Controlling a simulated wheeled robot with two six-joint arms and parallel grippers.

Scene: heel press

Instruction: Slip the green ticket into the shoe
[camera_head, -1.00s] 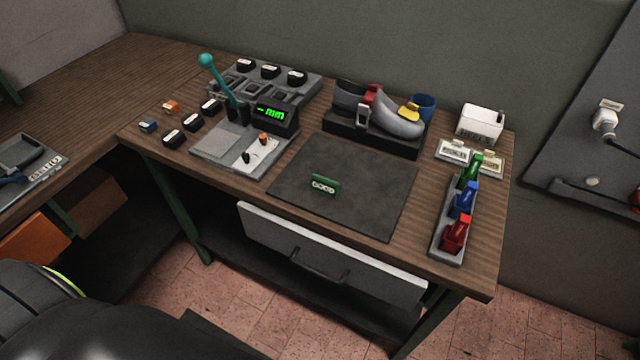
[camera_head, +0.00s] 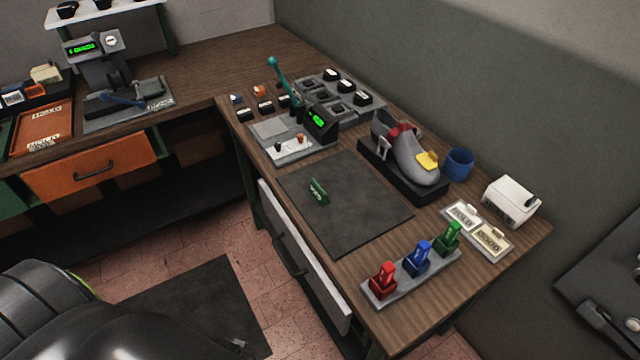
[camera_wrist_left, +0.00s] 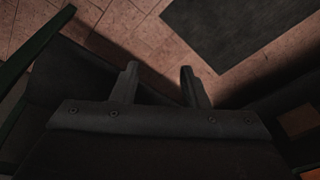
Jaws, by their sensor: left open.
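The green ticket (camera_head: 318,191) stands on the dark mat (camera_head: 355,222) on the workbench, with pale lettering on its face. The grey shoe (camera_head: 408,157) sits on a black stand (camera_head: 392,176) behind the mat, with a red part near its opening and a yellow piece on its toe. My left gripper (camera_wrist_left: 159,72) shows in the left wrist view, open and empty above the floor, well apart from the ticket and shoe.
A rack with red, blue and green clips (camera_head: 411,274) lies at the bench's front right. A blue cup (camera_head: 460,163) and a white box (camera_head: 511,201) stand behind. A lever device with a green display (camera_head: 318,121) is left of the shoe. A drawer front (camera_head: 300,255) is below.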

